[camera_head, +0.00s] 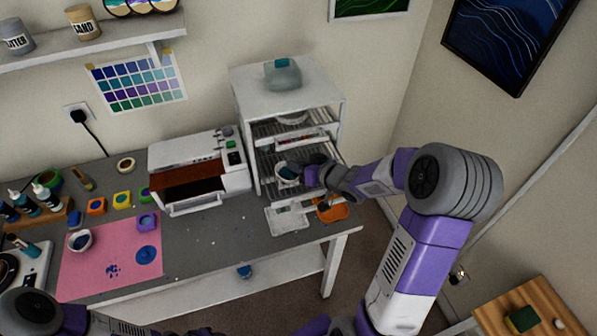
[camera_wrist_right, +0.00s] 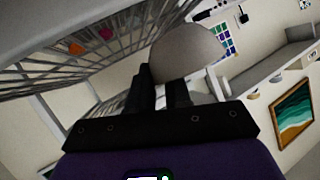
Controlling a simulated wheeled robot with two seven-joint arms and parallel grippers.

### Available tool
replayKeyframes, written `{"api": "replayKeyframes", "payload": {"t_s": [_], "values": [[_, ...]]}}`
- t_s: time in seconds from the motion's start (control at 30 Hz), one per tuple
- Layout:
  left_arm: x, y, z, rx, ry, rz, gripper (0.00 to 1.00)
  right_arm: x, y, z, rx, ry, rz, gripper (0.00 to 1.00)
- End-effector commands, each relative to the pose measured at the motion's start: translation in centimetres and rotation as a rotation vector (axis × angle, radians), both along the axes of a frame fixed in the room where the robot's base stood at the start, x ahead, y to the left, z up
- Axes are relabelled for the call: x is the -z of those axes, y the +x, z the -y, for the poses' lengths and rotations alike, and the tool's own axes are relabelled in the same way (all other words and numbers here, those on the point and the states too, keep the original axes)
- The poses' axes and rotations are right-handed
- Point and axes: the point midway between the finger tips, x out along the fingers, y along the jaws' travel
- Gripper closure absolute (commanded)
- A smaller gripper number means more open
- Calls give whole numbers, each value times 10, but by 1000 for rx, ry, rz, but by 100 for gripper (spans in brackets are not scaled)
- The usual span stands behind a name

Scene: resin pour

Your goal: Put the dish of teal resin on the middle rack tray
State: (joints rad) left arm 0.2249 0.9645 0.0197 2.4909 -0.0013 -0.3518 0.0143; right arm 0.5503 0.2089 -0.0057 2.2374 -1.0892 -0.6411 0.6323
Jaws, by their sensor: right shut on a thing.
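The dish of teal resin (camera_head: 287,174) is a small pale round dish with dark teal inside, at the open front of the white drying rack (camera_head: 243,125). My right gripper (camera_head: 303,173) is shut on its right side. In the right wrist view, the dish (camera_wrist_right: 185,50) shows as a pale rounded shape at the fingertips (camera_wrist_right: 163,82), beside the rack's wire trays (camera_wrist_right: 100,50). The middle rack tray (camera_head: 272,160) is a wire shelf just behind the dish. I cannot tell whether the dish touches it.
Another pale dish (camera_head: 292,118) sits on the upper rack level. A white tray-like piece (camera_head: 285,220) and an orange item (camera_head: 331,210) lie below the rack front. A white oven-like machine (camera_head: 190,170) stands to the left. A pink mat (camera_head: 100,270) holds a cup.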

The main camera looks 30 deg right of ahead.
Motion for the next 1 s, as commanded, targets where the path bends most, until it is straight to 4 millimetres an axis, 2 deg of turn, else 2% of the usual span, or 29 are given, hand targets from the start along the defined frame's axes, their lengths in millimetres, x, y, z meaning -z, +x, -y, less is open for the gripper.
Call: {"api": "replayKeyframes", "payload": {"t_s": [0.03,0.13,0.53,0.57,0.7,1.0], "values": [[4,0,0,0,0,0,57,12,0,0,0,3,-5,100],[7,0,0,0,0,0,57,21,0,0,0,2,-2,100],[9,0,0,0,0,1,57,26,0,0,1,0,-1,100],[8,0,0,0,0,1,57,25,0,0,1,0,-2,78],[8,0,0,0,0,1,57,25,0,0,1,0,-2,56],[7,0,0,0,0,1,57,23,0,0,1,0,-1,55]]}}
